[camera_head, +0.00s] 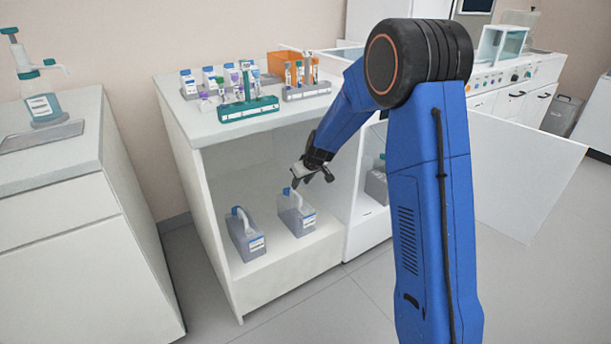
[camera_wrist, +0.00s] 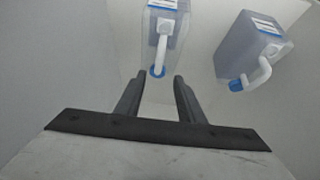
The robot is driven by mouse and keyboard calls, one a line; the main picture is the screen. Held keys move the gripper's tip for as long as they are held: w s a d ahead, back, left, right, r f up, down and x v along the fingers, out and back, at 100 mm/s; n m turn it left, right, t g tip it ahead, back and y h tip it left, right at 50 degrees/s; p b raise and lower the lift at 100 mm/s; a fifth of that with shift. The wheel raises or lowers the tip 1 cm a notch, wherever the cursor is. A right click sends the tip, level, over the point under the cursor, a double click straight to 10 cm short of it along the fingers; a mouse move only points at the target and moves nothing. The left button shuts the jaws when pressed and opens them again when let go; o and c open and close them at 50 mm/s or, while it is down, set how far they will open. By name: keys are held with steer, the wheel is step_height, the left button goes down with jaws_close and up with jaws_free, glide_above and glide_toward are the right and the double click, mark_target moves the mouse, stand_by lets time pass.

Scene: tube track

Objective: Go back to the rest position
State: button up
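My gripper (camera_wrist: 157,92) is open and empty in the wrist view, its two dark fingers apart. In the head view my gripper (camera_head: 312,177) is at the end of my blue arm, inside the open front of the white cabinet. A grey jug with a blue cap (camera_head: 297,212) stands just below it on the cabinet floor; it also shows in the wrist view (camera_wrist: 165,35), beyond the fingertips, with its blue cap close to the gap between them. A second jug (camera_head: 245,238) stands to its left in the head view and shows at the right in the wrist view (camera_wrist: 250,45).
The cabinet top (camera_head: 185,110) carries a green tube rack (camera_head: 247,108), a grey rack (camera_head: 307,90), several small bottles and an orange box (camera_head: 284,63). An open white door (camera_head: 520,170) stands at the right. A left counter (camera_head: 45,165) holds a dispenser bottle (camera_head: 42,106).

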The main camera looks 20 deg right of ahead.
steer(key=s+d+r+m, duration=0.1)
steer(key=s+r, duration=0.9)
steer(key=s, duration=0.4)
steer(key=s+d+r, duration=0.1)
steer(key=s+r, duration=0.8)
steer(key=s, duration=0.4)
steer(key=s+d+m+g+h, duration=0.1)
steer(key=s+d, duration=0.3)
steer(key=s, duration=2.1)
steer(key=shift+s+m+h, duration=0.3)
steer(key=shift+s+m, duration=0.1)
steer(key=shift+m, duration=0.5)
